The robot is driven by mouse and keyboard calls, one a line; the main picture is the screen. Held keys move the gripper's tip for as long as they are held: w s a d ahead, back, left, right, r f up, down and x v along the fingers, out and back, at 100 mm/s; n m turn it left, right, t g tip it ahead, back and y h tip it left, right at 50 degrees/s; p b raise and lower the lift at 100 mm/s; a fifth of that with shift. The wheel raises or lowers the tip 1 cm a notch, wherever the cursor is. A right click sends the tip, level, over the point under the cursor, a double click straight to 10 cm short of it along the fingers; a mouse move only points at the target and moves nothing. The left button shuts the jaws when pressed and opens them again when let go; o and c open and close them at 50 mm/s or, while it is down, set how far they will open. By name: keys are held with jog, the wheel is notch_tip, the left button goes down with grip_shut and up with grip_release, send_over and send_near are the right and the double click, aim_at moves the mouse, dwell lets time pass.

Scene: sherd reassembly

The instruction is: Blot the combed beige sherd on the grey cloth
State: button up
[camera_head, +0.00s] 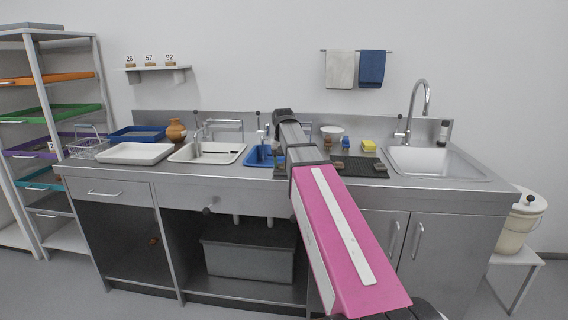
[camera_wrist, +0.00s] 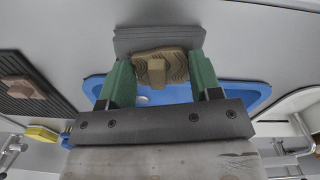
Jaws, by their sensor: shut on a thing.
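The combed beige sherd (camera_wrist: 172,64), with wavy grooves and a raised block on its face, is between the green fingers of my gripper (camera_wrist: 161,72) in the wrist view. My gripper is shut on it. The grey cloth (camera_wrist: 150,38) lies flat directly behind the sherd in that view; I cannot tell whether the two touch.
A blue basin (camera_wrist: 252,92) lies beside the fingers and shows in the head view (camera_head: 258,157). A dark ridged mat (camera_wrist: 42,107) bears a brown sherd (camera_wrist: 20,88). A yellow sponge (camera_head: 368,146) and a steel sink (camera_head: 435,163) stand to the right.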

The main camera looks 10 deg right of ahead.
jog(key=shift+r, duration=3.45)
